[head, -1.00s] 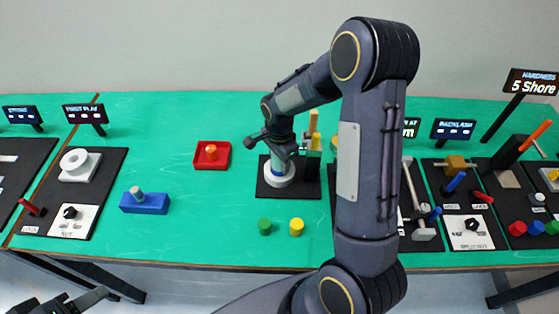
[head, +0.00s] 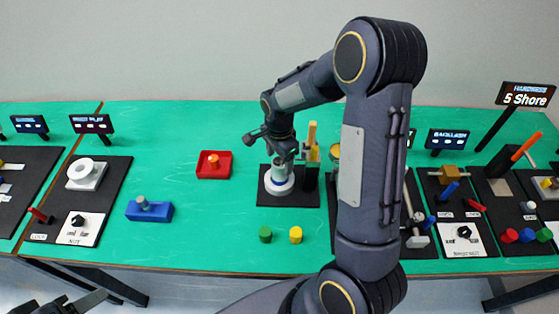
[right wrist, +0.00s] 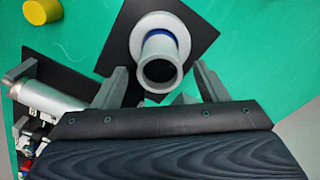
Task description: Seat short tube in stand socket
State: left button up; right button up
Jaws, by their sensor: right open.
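The short grey tube (right wrist: 160,72) stands upright with its open end toward the right wrist camera. Its lower end is in the white round stand socket (right wrist: 180,27), with a blue ring around its foot. In the head view the tube (head: 281,174) shows only partly under my right gripper (head: 282,160), above the white socket (head: 279,188). In the right wrist view my right gripper (right wrist: 162,84) is open, its fingers apart on either side of the tube's rim, with gaps. My left gripper (head: 85,302) shows only partly at the bottom left.
A dark block and yellow post (head: 312,140) stand close right of the socket. Green (head: 265,235) and yellow (head: 296,235) cylinders lie in front. A red tray (head: 214,165) and blue block (head: 149,211) are to the left. Green table is clear between them.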

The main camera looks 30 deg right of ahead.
notch_tip(320, 180, up, 4)
jog(key=shift+r+p, duration=0.15)
jog(key=shift+p, duration=0.85)
jog(key=shift+r+b, duration=0.35)
jog(key=shift+s+r, duration=0.1)
jog(key=shift+r, duration=0.6)
jog(key=s+a+r+n+t+y, duration=0.3)
jog(key=s+r+n, duration=0.5)
jog(key=s+r, duration=0.35)
pick_arm(q)
notch_tip(320, 180, up, 3)
jog(key=shift+f, duration=0.2)
pick_arm(e)
jog(key=s+a+r+n+t, duration=0.1)
jog(key=s+a+n+t, duration=0.1)
jog(key=s+a+n, duration=0.2)
jog(key=s+n, duration=0.3)
jog(key=s, duration=0.3)
jog(key=shift+s+t+y, duration=0.25)
jog(key=shift+t+y, duration=0.05)
jog(key=shift+y, duration=0.1)
jog(key=shift+a, duration=0.1)
